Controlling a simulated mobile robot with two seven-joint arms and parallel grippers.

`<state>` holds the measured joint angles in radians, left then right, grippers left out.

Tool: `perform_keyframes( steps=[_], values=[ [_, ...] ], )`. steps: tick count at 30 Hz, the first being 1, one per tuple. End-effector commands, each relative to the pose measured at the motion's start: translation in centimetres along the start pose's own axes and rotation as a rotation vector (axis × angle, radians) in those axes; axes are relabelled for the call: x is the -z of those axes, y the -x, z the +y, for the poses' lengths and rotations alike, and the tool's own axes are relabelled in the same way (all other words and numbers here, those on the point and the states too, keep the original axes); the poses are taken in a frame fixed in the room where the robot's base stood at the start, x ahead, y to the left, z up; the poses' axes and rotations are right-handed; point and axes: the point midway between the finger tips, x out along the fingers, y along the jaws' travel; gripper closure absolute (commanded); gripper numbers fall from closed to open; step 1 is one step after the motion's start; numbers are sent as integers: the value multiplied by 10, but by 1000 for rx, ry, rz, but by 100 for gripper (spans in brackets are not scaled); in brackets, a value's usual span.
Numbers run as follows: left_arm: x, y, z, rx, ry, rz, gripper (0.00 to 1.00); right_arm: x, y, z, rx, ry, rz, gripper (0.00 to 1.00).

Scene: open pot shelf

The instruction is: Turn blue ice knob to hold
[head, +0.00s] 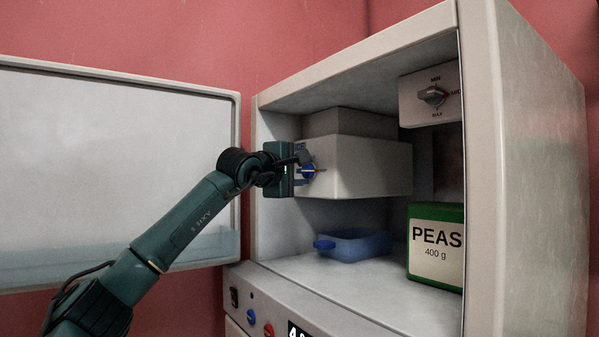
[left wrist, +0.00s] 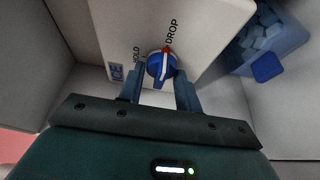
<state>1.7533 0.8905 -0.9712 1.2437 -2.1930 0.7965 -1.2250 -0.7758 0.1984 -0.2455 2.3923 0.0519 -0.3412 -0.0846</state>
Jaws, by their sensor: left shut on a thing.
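The blue ice knob (head: 309,170) sits on the front of a white box (head: 365,165) inside the open freezer compartment. In the left wrist view the knob (left wrist: 160,68) has a red mark beside the word DROP; HOLD is printed to the left of it. My left gripper (head: 303,168) is at the knob, its two fingers on either side of it and shut on it. The fingers partly hide the knob in the head view. My right gripper is not in view.
A blue tray (head: 356,246) stands below the white box; in the left wrist view it holds several pale blue cubes (left wrist: 262,38). A green PEAS box (head: 436,217) stands at right. A MIN–MAX dial (head: 432,95) is above. The open door (head: 110,150) is behind my left arm.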

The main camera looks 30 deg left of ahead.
Motion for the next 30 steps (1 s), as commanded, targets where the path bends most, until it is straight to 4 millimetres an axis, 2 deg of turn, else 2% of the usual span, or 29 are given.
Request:
perform_keyframes(
  steps=[1, 7, 14, 20, 30],
  values=[
    [0, 0, 0, -1, 0, 0, 74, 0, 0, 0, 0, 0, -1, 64],
    [0, 0, 0, -1, 0, 0, 89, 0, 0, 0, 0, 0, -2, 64],
    [0, 0, 2, 8, 23, 0, 89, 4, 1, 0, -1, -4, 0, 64],
    [0, 0, 4, 43, 106, -2, 89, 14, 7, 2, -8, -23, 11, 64],
    [0, 0, 7, 155, 374, -1, 89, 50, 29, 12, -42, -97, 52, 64]
  ],
)
